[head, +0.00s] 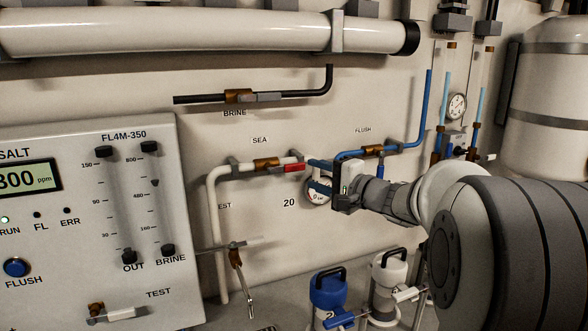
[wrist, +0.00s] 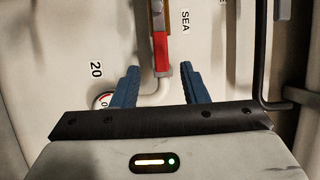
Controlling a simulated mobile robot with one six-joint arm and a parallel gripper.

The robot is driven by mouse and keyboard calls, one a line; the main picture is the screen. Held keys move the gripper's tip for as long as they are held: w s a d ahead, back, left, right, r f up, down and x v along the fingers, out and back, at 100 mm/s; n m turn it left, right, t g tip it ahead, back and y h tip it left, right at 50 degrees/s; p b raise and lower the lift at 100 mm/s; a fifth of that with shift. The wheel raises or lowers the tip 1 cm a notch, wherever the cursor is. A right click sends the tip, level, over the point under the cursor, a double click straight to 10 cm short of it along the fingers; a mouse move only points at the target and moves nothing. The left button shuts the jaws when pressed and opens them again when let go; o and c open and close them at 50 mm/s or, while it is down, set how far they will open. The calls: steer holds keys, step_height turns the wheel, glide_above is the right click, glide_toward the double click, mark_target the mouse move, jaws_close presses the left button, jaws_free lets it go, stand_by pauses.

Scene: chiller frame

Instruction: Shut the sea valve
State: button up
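The sea valve has a brass body (head: 266,163) on a white pipe below the SEA label (head: 260,140). Its red handle (head: 292,168) lies along the pipe, pointing right. In the wrist view the red handle (wrist: 161,52) runs down from the top, its end in the gap between my fingers. My gripper (head: 311,174) has blue fingers, seen just right of the handle's end. In the wrist view my gripper (wrist: 159,67) is open, with a finger on each side and a visible gap to the handle. Its exact depth from the handle is unclear.
A round gauge (head: 318,192) sits behind my fingers. The FLUSH valve (head: 373,150) on a blue pipe is just above my wrist. A dark BRINE pipe (head: 300,95) runs above. The panel (head: 80,220) is at left; blue and white canisters (head: 328,290) stand below.

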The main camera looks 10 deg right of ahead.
mark_target(298, 168)
steer(key=p+x, duration=0.1)
steer(key=x, duration=0.6)
steer(key=shift+w+a+p, duration=0.15)
steer(key=shift+w+p, duration=0.15)
steer(key=shift+c, duration=0.3)
jaws_close()
